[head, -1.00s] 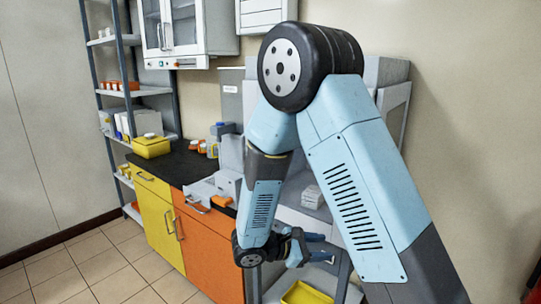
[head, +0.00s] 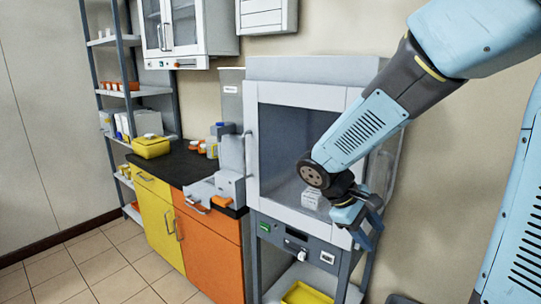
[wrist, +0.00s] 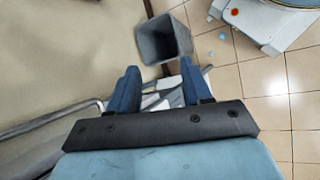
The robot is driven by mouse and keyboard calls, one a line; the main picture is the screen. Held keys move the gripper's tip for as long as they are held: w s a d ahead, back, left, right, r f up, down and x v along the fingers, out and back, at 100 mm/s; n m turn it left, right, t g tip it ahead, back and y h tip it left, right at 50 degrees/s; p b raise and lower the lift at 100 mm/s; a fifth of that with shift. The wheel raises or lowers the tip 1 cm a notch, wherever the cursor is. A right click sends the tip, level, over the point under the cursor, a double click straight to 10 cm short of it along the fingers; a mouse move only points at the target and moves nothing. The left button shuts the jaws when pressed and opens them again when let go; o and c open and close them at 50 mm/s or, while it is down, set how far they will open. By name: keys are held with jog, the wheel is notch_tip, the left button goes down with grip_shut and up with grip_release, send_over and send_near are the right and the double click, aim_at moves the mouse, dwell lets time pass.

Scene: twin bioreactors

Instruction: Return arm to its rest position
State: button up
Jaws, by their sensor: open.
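My gripper (head: 367,222) is in the head view, at the lower right, in front of the cabinet with the glass front. It points down and to the right. In the wrist view my gripper (wrist: 154,92) shows two blue fingers spread apart with nothing between them. My arm comes in from the upper right of the head view and bends down to the gripper.
The glass-fronted cabinet (head: 290,95) stands behind my gripper, with a yellow tray (head: 306,294) below it. A black counter (head: 178,166) with a yellow box (head: 151,147) is to the left. A grey bin (wrist: 163,40) stands on the floor in the wrist view.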

jog(key=s+d+r+m+t+y, duration=0.1)
jog(key=s+r+m+t+y, duration=0.5)
jog(key=s+r, duration=0.3)
jog(key=shift+s+r+m+y, duration=0.3)
jog(key=shift+r+m+y, duration=0.45)
jog(key=shift+r, duration=0.85)
dwell(2.8)
